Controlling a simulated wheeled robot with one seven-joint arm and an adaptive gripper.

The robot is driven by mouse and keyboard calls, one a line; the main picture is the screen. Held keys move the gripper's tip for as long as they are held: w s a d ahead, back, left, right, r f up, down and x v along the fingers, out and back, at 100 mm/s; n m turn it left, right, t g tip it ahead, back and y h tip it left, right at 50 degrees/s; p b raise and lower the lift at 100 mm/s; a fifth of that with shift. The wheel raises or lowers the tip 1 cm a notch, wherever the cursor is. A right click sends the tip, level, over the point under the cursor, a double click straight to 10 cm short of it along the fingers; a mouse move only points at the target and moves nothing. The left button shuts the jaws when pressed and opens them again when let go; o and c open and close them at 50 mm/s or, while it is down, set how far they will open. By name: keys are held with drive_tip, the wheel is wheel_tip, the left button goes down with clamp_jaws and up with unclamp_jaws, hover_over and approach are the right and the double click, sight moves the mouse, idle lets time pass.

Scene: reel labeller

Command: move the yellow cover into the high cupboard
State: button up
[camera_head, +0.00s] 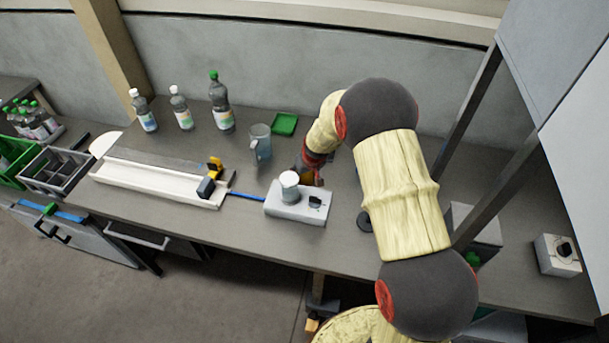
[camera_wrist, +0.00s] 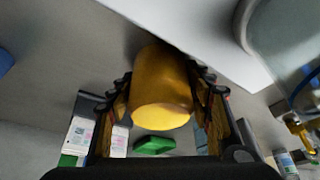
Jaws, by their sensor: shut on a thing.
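The yellow cover (camera_wrist: 162,90) is a smooth, rounded cylinder in the middle of the wrist view. My gripper (camera_wrist: 160,80) is shut on it, with one finger on each side. In the head view my gripper (camera_head: 311,172) is low over the bench, just behind the grey-white box, and only a little yellow shows there. I cannot tell whether the cover touches the bench. The high cupboard (camera_head: 552,50) is the pale grey unit at the upper right of the head view; its inside is hidden.
The grey-white box (camera_head: 285,210) carries a clear container with a white top (camera_head: 289,184). A jug (camera_head: 260,143), a green tray (camera_head: 285,124) and several bottles stand on the bench (camera_head: 190,235). Dark posts (camera_head: 476,105) rise below the cupboard. A small white box (camera_head: 558,262) lies at the right.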

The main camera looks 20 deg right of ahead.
drive_tip(key=o, duration=0.8)
drive_tip(key=shift+f, duration=0.1)
